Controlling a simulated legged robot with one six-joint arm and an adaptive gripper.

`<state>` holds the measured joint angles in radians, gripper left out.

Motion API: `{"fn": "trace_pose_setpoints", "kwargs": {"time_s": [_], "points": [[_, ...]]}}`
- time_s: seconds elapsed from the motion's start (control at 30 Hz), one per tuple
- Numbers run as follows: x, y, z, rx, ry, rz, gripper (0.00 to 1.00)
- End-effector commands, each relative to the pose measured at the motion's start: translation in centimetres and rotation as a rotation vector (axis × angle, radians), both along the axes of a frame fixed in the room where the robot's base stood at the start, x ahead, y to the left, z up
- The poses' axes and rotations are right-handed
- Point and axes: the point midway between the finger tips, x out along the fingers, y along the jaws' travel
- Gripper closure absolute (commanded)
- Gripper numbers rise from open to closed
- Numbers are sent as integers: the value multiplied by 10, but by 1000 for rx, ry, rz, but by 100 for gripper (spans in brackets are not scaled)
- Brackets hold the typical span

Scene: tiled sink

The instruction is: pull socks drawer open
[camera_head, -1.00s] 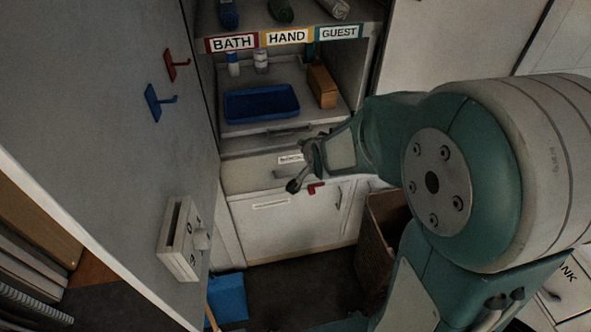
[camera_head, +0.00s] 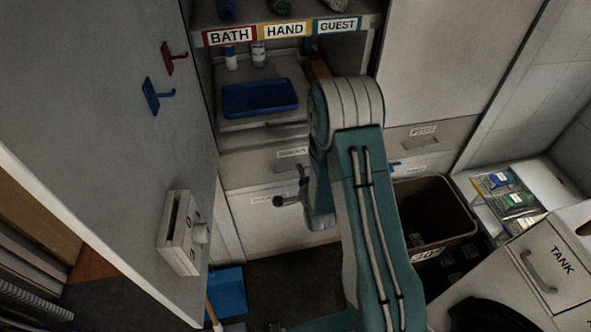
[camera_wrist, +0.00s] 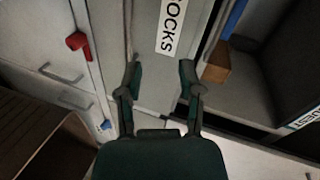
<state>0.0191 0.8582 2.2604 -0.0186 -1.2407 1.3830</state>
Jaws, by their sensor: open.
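The socks drawer (camera_wrist: 155,90) shows in the wrist view as a pale front, with a white label (camera_wrist: 170,28) whose letters "OCKS" are readable. A thin bar handle (camera_wrist: 130,35) runs along its left part. My gripper (camera_wrist: 160,72) is open and empty over this front. Its left finger appears close to the handle's lower end; I cannot tell if they touch. In the head view, a drawer front (camera_head: 245,170) with a small label sits under the blue tray; my gripper (camera_head: 288,200) is at its lower right, and my arm hides the drawer's right part.
A blue tray (camera_head: 260,98) sits on the shelf above. A grey panel with red (camera_head: 175,58) and blue (camera_head: 158,97) hooks stands at left. A brown bin (camera_head: 435,210) stands right of my arm. In the wrist view, a red hook (camera_wrist: 78,42) is left.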

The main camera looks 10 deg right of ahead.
Motion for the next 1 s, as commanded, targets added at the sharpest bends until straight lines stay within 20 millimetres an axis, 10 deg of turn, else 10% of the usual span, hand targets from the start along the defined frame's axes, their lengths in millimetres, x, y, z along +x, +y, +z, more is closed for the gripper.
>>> {"fn": "trace_pose_setpoints", "kwargs": {"time_s": [0.47, 1.0], "points": [[-21, 0, -52, 182, -104, -47, 52], [63, 0, -69, 181, -105, -47, 52]]}}
